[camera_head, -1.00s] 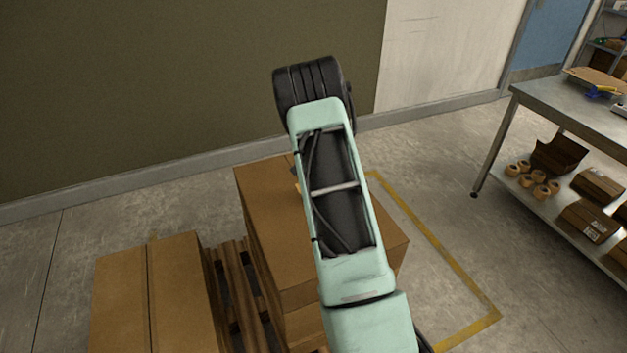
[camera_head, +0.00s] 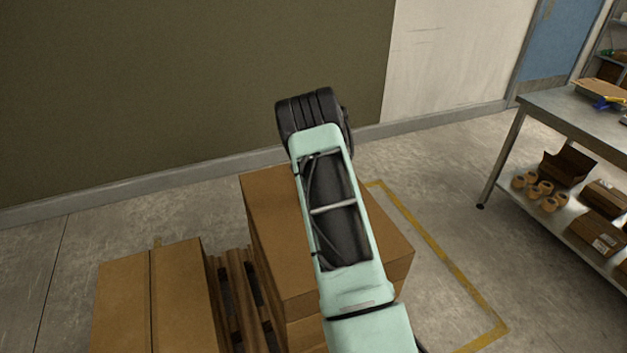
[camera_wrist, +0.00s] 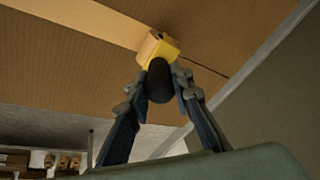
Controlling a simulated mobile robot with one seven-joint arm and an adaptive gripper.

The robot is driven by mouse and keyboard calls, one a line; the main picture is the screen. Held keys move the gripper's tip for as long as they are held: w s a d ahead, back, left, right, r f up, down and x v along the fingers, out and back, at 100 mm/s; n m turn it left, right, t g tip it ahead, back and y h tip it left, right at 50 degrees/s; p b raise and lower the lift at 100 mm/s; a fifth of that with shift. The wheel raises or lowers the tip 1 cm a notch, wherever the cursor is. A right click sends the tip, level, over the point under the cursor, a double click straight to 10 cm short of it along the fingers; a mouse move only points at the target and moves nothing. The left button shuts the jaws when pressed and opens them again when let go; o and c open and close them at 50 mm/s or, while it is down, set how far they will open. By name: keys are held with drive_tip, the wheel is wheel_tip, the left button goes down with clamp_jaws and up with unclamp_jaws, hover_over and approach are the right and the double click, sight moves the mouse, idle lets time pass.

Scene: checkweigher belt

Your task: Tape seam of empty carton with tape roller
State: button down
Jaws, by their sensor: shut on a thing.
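The tape roller (camera_wrist: 157,48) has a yellow body and a black handle. My gripper (camera_wrist: 162,82) is shut on the black handle, one finger on each side. The yellow body is at the brown carton (camera_wrist: 75,75), over the line of its seam. A paler tan strip runs from the top left of the wrist view to the roller, and a thin dark seam line shows on its other side. In the head view the carton (camera_head: 270,215) tops a stack, partly covered by my arm. My gripper and the roller are hidden there.
Another carton (camera_head: 177,300) stands to the left, by a wooden pallet (camera_head: 235,290). A wall (camera_head: 180,90) rises behind. At right is a metal table (camera_head: 560,105) with tape rolls (camera_head: 540,188) and small boxes on its lower shelf. Floor between stack and table is clear.

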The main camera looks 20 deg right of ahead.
drive_tip(key=shift+w+d+b, duration=0.1)
drive_tip(key=shift+w+b, duration=0.75)
drive_tip(key=shift+w, duration=1.95)
drive_tip(key=w+b, duration=0.1)
drive_tip(key=w, duration=0.1)
drive_tip(key=shift+w+d, duration=0.15)
drive_tip(key=shift+w, duration=0.25)
